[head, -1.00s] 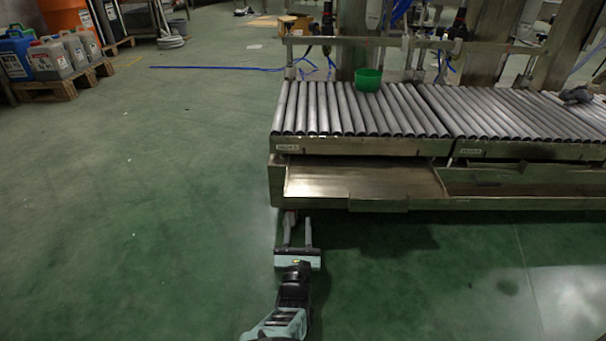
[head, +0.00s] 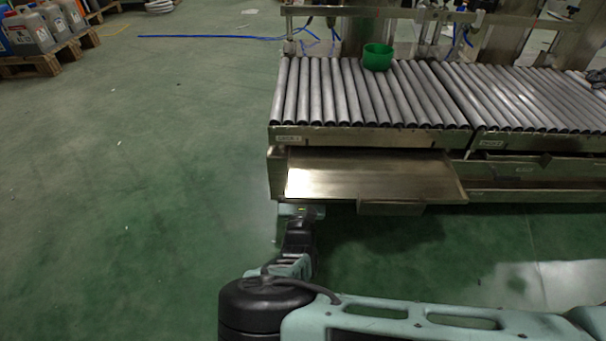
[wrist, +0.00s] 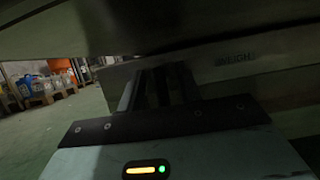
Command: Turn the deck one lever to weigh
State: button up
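Deck one is the left roller deck (head: 345,139), with a small label (head: 288,138) at its left front corner. A flat metal tray (head: 370,178) sits below it. My gripper is at the deck's lower left front corner in the head view, its fingers hidden there. In the wrist view my gripper (wrist: 160,88) points under a metal edge with its two dark fingers apart. Something dark shows between them; I cannot tell whether it is the lever or whether they touch it. A label that seems to read WEIGH (wrist: 237,57) is on the metal just right of the fingers.
A green bowl (head: 377,57) stands on the rollers. A second roller deck (head: 540,100) adjoins on the right. Jugs on a pallet (head: 35,65) stand at the far left. The green floor (head: 150,200) left of the decks is clear.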

jog(key=shift+c, duration=0.3)
grip_shut()
jog(key=shift+r+n+p, duration=0.1)
jog(key=shift+n+p, duration=0.3)
jog(key=shift+p, duration=0.05)
jog(key=shift+r+n+y+p, duration=0.1)
jog(key=shift+n+y+p, duration=0.9)
jog(key=shift+n+p, duration=0.25)
jog(key=n+y+p, duration=0.1)
jog(key=n+p, duration=0.1)
jog(key=n, duration=0.1)
jog(key=shift+d+n+g+p, duration=0.15)
jog(key=shift+n+g+p, duration=0.15)
jog(key=shift+p, duration=0.1)
jog(key=shift+n+y+p, duration=0.5)
jog(key=shift+n+y, duration=0.1)
jog(key=shift+n, duration=0.15)
jog(key=shift+f, duration=0.25)
